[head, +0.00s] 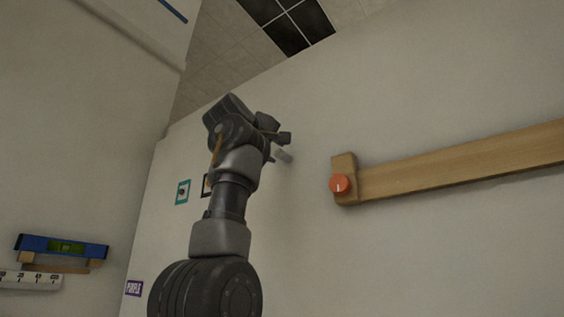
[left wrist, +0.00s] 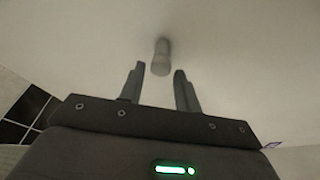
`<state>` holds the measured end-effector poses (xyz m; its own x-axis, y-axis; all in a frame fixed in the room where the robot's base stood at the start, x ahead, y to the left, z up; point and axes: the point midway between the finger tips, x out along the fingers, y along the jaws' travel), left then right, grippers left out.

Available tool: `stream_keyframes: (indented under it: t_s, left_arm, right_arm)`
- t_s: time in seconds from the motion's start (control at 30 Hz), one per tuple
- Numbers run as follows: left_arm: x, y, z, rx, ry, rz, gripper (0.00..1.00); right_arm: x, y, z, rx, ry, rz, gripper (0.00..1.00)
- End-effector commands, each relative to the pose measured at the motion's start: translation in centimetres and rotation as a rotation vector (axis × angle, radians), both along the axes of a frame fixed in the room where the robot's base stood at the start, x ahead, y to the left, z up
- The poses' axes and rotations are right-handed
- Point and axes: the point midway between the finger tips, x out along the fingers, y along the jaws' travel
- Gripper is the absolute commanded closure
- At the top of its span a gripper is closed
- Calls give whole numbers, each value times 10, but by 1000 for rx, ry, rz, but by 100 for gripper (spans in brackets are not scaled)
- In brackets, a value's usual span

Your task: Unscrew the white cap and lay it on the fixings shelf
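A pale, whitish cylinder (head: 283,155) sticks out from the wall and looks like the white cap. It also shows in the left wrist view (left wrist: 161,57), its rounded near end between and slightly ahead of the fingertips. My left gripper (head: 279,143) is beside it in the head view. In the left wrist view its two fingers (left wrist: 159,70) are apart, with a gap on each side of the cylinder and no clear contact. My right gripper is not in view. I cannot make out a shelf marked for fixings.
A wooden rail (head: 460,160) with an orange knob (head: 340,184) is on the wall to the right. A blue spirit level (head: 62,247) rests on wooden supports at the left, above a white marked strip (head: 30,281). A purple sign (head: 133,288) and teal-framed picture (head: 182,192) hang nearby.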

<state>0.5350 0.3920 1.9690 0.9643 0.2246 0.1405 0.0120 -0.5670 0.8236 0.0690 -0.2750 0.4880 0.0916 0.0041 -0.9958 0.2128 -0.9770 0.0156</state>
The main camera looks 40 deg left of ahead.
Motion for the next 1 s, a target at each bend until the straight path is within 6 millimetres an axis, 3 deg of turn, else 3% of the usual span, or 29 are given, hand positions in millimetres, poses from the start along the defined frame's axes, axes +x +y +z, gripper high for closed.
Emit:
stream_keyframes:
  t_s: [0.17,0.43,0.67,0.9,1.0]
  left_arm:
    - [0,1,0,65,0,0,67]
    - [0,1,1,451,9,0,67]
    - [0,0,2,484,10,1,67]
    - [0,0,1,482,11,0,97]
    - [0,0,1,481,10,0,100]
  right_arm:
    - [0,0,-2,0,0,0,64]
    - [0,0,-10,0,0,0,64]
    - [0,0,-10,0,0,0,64]
    - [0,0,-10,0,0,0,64]
    - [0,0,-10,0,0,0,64]
